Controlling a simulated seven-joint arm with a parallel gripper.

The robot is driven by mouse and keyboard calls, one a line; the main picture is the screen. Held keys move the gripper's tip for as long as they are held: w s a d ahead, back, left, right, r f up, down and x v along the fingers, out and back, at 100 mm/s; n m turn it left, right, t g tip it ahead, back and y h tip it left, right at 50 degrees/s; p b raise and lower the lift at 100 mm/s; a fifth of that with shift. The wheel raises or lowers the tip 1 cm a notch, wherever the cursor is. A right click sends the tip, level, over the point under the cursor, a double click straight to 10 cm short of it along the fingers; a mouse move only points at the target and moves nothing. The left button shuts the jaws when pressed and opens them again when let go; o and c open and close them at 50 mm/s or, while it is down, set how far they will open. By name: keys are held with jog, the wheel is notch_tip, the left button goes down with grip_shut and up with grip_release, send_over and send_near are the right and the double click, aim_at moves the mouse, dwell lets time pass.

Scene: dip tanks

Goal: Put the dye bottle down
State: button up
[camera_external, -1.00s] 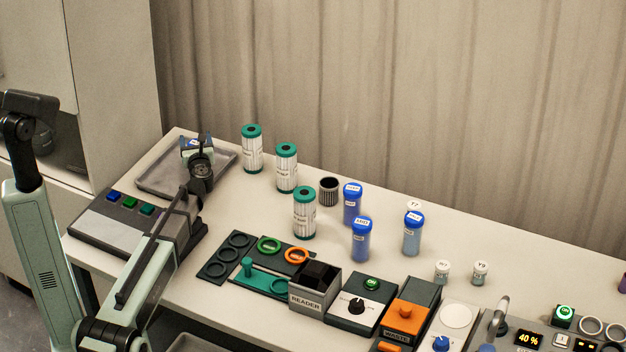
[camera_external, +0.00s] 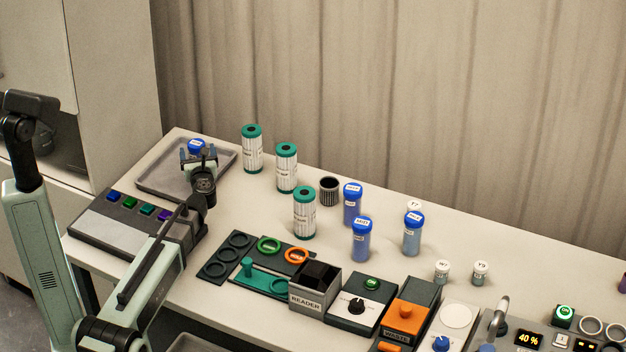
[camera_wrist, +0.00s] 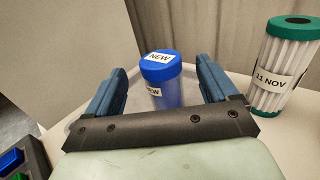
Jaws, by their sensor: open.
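The dye bottle (camera_wrist: 167,85) has a blue cap labelled "NEW" and stands upright in the grey tray (camera_external: 155,184). In the external view only its blue cap (camera_external: 196,146) shows clearly, behind my gripper (camera_external: 199,158). In the wrist view my gripper (camera_wrist: 158,88) is open, with one blue finger on each side of the bottle. Gaps show between the bottle and both fingers. The bottle's lower part is hidden by the gripper body.
White canisters with green caps (camera_external: 252,150) stand right of the tray; one labelled "11 NOV" (camera_wrist: 282,65) is close by. A button panel (camera_external: 128,222) lies in front. Several blue-capped bottles (camera_external: 361,241) stand farther right.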

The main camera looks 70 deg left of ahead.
jog(key=d, duration=0.5)
jog(key=shift+s, duration=0.3)
jog(key=shift+r, duration=0.1)
